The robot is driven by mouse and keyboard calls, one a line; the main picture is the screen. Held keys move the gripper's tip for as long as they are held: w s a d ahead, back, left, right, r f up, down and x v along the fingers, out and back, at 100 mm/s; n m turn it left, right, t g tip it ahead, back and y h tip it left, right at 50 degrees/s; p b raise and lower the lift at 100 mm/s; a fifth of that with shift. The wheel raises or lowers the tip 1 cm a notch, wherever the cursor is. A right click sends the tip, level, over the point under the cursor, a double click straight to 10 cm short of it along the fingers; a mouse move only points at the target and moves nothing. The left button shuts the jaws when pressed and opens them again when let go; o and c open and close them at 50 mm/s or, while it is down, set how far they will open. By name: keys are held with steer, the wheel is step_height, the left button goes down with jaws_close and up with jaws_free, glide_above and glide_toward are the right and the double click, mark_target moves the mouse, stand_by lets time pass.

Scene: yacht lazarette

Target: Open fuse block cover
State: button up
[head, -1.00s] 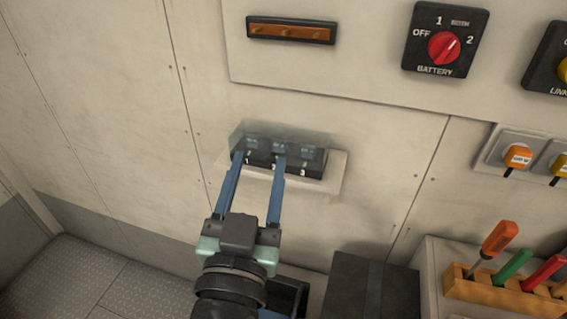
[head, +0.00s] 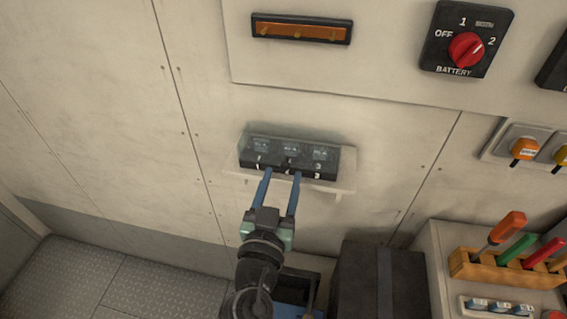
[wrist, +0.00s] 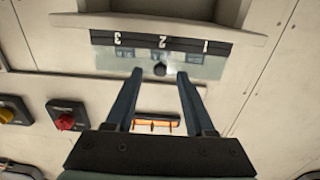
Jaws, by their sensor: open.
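The fuse block (head: 328,173) is a dark box on the pale wall, with slots numbered 1, 2 and 3. Its clear greenish cover (head: 275,140) lies at the upper part of the block; I cannot tell its exact angle. In the wrist view the numbers are upside down, and the cover (wrist: 112,62) is a translucent pane with a small dark round knob (wrist: 160,69) at its middle edge. My gripper (head: 282,172) is open and empty. Its blue fingertips are at the block's lower edge in the head view and either side of the knob in the wrist view (wrist: 160,74).
A pale ledge (head: 345,183) surrounds the block's lower right. An amber light bar (head: 302,29) and a red battery switch (head: 466,50) are above. A dark box (head: 370,290) and a screwdriver rack (head: 505,268) stand lower right. The wall to the left is clear.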

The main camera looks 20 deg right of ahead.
mark_target(290, 150)
steer(key=shift+x, duration=1.35)
jaws_close()
stand_by(0.5)
